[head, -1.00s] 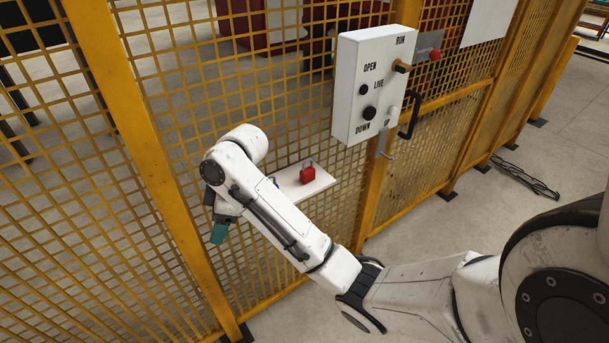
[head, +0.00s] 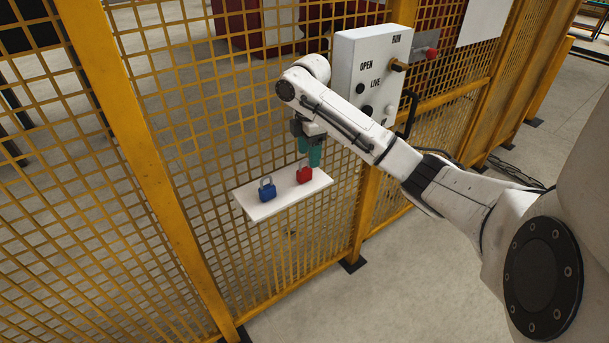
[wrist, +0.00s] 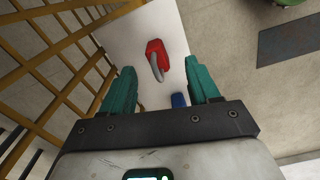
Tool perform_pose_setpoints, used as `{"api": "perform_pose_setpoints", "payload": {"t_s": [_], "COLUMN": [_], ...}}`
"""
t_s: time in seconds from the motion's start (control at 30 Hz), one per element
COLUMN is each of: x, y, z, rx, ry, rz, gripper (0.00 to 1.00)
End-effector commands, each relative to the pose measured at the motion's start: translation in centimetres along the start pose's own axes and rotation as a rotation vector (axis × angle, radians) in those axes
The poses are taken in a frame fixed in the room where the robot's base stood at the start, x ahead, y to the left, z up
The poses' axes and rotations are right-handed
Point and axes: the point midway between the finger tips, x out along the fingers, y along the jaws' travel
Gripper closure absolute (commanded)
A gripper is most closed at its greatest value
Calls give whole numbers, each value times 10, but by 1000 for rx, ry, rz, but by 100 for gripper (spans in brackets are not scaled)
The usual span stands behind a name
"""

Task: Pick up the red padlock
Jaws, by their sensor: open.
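The red padlock (head: 304,175) stands on the right part of a small white shelf (head: 262,212) fixed to the yellow mesh fence. In the wrist view the red padlock (wrist: 156,53) shows with its grey shackle, ahead of and between the lines of my fingers. My gripper (head: 309,158), with green fingers, points down just above the red padlock in the head view. In the wrist view my gripper (wrist: 163,82) has its fingers apart with nothing held between them. A blue padlock (head: 267,190) stands on the shelf to the left; part of it (wrist: 179,100) shows near a finger in the wrist view.
A white control box (head: 350,60) with knobs hangs on the fence behind my arm. A black door handle (head: 408,114) is right of it. The yellow mesh and a post (head: 130,150) stand close by the shelf. The floor in front is clear.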

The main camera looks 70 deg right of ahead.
Motion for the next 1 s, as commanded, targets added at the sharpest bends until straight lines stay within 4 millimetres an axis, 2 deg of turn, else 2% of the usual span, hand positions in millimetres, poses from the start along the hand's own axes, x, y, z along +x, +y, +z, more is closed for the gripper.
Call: {"api": "perform_pose_setpoints", "payload": {"t_s": [0.1,0.27,0.5,0.6,0.87,1.0], "x": [14,26,60,68,71,71], "y": [0,2,6,6,7,7], "z": [1,2,4,3,3,3], "rx": [2,3,2,1,1,1], "ry": [-1,-2,-1,-1,0,0], "rz": [0,1,1,2,3,3], "gripper": [39,39,39,39,39,53]}}
